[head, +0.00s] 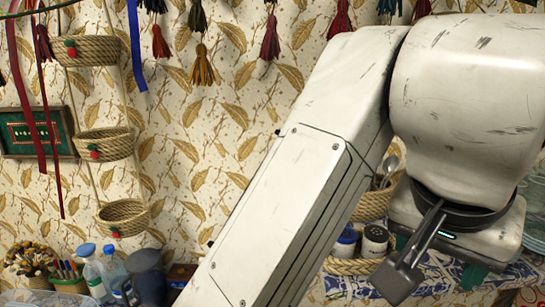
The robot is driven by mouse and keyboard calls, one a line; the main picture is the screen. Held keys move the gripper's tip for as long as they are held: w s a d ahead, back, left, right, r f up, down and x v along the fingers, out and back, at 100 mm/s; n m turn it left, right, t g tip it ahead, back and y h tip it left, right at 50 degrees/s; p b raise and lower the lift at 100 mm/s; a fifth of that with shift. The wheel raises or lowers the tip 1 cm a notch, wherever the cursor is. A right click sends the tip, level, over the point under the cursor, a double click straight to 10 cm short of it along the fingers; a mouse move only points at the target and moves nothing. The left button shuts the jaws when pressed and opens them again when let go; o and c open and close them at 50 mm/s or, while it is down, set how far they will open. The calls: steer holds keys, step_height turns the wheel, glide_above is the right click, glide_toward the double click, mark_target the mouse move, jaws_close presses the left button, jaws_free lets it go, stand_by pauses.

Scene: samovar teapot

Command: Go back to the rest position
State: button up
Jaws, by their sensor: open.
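My gripper (402,275) is at the lower right of the head view, at the end of my white, scuffed arm. One dark grey finger shows, pointing down and to the left, and the rest of the gripper is hidden. It is open, and I see nothing held in it. My arm crosses the middle and right of the view and covers much of the wall and shelf. No samovar or teapot can be made out.
A blue-patterned cloth (440,284) covers a surface behind my gripper. A wicker basket with jars (375,241) stands there. Bottles (95,272) and a dark blue jug (147,275) stand at lower left. Hanging baskets (123,217) and tassels line the patterned wall.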

steer(key=w+d+f+n+t+h, duration=0.2)
steer(key=w+d+f+h, duration=0.15)
steer(key=d+f, duration=0.6)
steer(key=s+d+f+n+y, duration=0.1)
steer(key=d+f+n, duration=0.1)
steer(key=f, duration=0.5)
steer(key=s+d+f+n, duration=0.1)
steer(key=d+f+n, duration=0.15)
steer(key=f, duration=0.55)
steer(key=s+a+f+g+y, duration=0.2)
steer(key=s+f, duration=0.8)
steer(key=s+a+f+n+g+y, duration=0.1)
steer(key=s+a+f+g+y, duration=0.1)
steer(key=s+f, duration=0.9)
steer(key=shift+g+y, duration=0.4)
steer(key=shift+y, duration=0.45)
steer(key=shift+n, duration=0.25)
